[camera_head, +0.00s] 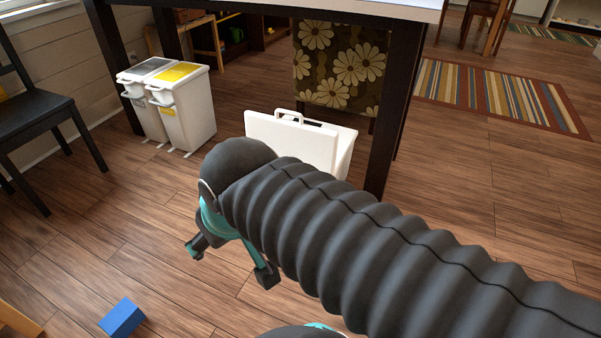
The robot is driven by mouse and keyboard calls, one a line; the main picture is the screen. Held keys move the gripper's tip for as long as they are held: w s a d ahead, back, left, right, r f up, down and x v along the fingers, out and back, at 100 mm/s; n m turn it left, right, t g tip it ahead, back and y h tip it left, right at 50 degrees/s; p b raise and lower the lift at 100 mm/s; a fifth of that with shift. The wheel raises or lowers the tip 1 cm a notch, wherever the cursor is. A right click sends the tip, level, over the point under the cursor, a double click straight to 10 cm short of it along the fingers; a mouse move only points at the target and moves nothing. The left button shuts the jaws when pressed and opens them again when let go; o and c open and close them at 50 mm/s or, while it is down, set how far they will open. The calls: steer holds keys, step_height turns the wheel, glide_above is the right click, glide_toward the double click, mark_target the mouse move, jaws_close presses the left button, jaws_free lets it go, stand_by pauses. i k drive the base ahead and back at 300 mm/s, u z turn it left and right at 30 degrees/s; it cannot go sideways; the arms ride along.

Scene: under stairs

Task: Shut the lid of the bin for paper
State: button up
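A white bin (345,150) stands on the floor by the dark table leg. Its white lid (268,138) is raised and tilted up on the near side, with a dark opening behind it. No label shows on it, so I cannot tell from marks whether it is the paper bin. My gripper (231,262) is in front of the bin and lower in the picture, pointing down over the floor. Its two fingers are spread, with nothing seen between them. My arm hides the lower part of the bin.
Two more white bins, one with a grey lid (146,68) and one with a yellow lid (180,74), stand shut at the left. A dark chair (35,110) is far left. A blue block (122,317) lies on the floor. A table leg (391,125) stands right of the bin.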

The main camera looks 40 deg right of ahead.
mark_target(314, 145)
steer(key=k, duration=0.65)
steer(key=z, duration=0.65)
steer(key=i, duration=0.6)
steer(key=z, duration=0.5)
steer(key=i, duration=1)
steer(key=u, duration=0.65)
